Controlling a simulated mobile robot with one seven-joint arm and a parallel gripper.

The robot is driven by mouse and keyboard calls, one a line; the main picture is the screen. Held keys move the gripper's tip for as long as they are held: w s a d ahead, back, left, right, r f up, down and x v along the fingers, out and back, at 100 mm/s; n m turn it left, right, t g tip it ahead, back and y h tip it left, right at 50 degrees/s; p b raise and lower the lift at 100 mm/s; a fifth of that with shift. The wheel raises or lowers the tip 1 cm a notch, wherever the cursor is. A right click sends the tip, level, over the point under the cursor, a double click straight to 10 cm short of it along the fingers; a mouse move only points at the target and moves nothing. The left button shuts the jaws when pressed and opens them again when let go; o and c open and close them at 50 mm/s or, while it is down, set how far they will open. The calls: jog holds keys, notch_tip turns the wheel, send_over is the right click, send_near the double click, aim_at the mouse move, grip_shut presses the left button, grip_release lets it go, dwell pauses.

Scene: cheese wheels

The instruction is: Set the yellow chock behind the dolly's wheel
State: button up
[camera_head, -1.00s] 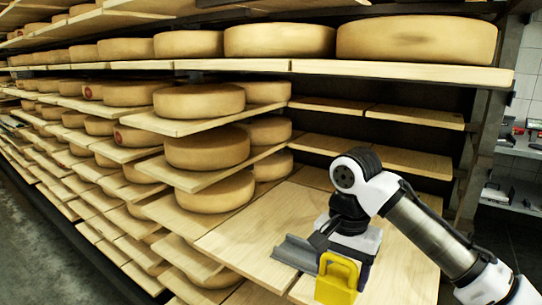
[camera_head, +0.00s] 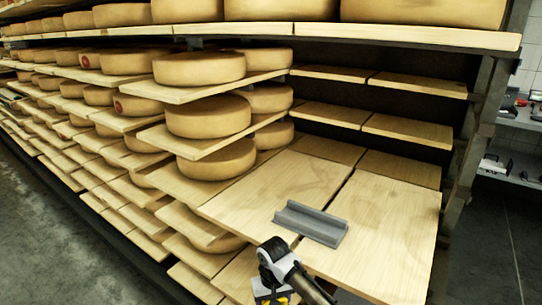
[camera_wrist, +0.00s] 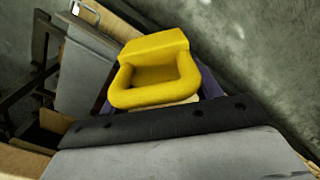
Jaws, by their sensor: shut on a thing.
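The yellow chock (camera_wrist: 153,48) has a rounded, loop-like handle and fills the middle of the wrist view. My gripper (camera_wrist: 158,98) is shut on it; dark finger parts show on either side of the chock. In the head view my gripper (camera_head: 270,296) is at the bottom edge, low in front of the shelves, with only small yellow patches of the chock (camera_head: 283,300) showing. The chock's underside is hidden. I cannot make out the dolly or its wheel for certain in either view.
A grey angled metal piece (camera_head: 310,222) lies on a wooden shelf board (camera_head: 385,235). Racks of cheese wheels (camera_head: 207,115) fill the left and back. Bare grey floor (camera_head: 40,225) shows at left. A grey panel (camera_wrist: 85,85) and dark frame (camera_wrist: 30,85) stand left in the wrist view.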

jog(key=shift+w+a+f, duration=0.15)
jog(key=shift+a+f, duration=0.05)
jog(key=shift+f, duration=0.35)
jog(key=shift+w+a+f, duration=0.1)
jog(key=shift+a+f, duration=0.1)
jog(key=shift+f, duration=0.3)
jog(key=s+f+m, duration=0.1)
jog(key=s+f, duration=0.2)
jog(key=f, duration=0.4)
jog(key=s+f+m, duration=0.2)
jog(key=s+f, duration=0.1)
jog(key=f, duration=0.4)
jog(key=shift+s+d, duration=0.15)
jog(key=shift+s, duration=0.2)
jog(key=shift+f, duration=0.1)
jog(key=w+a+r, duration=0.3)
jog(key=w, duration=0.1)
jog(key=shift+s+d+f, duration=0.75)
jog(key=shift+s, duration=0.3)
jog(key=shift+s+d+f, duration=0.75)
jog(key=shift+s, duration=0.25)
jog(key=shift+a, duration=0.15)
